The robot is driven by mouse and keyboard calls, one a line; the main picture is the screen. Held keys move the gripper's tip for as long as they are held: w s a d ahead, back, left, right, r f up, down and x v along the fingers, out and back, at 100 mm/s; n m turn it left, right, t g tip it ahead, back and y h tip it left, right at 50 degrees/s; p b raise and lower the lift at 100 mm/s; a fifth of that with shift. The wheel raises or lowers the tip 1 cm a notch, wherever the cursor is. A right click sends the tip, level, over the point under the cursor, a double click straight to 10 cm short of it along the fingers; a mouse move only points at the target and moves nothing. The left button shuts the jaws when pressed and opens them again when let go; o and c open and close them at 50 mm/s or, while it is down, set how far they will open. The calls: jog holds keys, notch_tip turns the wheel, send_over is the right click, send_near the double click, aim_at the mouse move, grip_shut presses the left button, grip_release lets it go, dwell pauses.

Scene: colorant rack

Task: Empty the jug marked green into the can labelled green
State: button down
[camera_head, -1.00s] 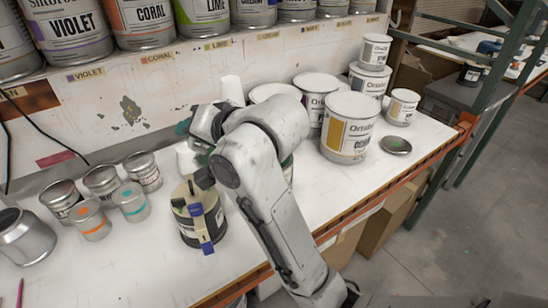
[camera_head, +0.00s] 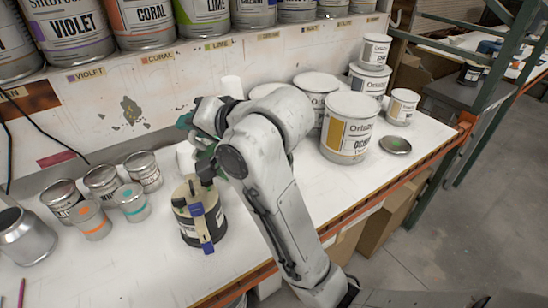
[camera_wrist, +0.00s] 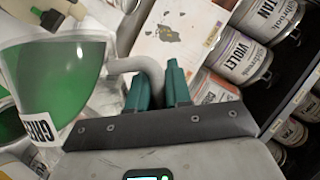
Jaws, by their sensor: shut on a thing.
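The jug (camera_wrist: 62,75) is clear, with green liquid inside and a white label reading GREEN partly in view. In the wrist view it is at the left, and its grey handle (camera_wrist: 140,66) runs between the teal fingers of my gripper (camera_wrist: 160,80), which is shut on it. In the head view my gripper (camera_head: 194,128) is near the back of the bench, and the arm largely hides it and the jug. I cannot make out a can labelled green. A second green patch (camera_wrist: 8,122) shows at the wrist view's left edge, too cropped to name.
Small tins (camera_head: 95,222) stand at the left. An ochre-labelled can (camera_head: 347,145) and other cans stand at the right. A shelf of large cans (camera_head: 70,35) runs behind.

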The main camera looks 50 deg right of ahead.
jog(key=shift+d+r, duration=0.1)
jog(key=shift+r, duration=0.2)
jog(key=shift+s+d+r+m+t+y+b, duration=0.1)
jog(key=shift+d+r+m+t+y+b, duration=0.3)
jog(key=shift+d+m+y, duration=0.25)
dwell(1.6)
jog(key=shift+d+r+m+b, duration=0.35)
jog(key=shift+d+m+b, duration=0.25)
jog(key=shift+d, duration=0.25)
dwell(4.1)
jog(key=shift+d, duration=0.15)
dwell(0.3)
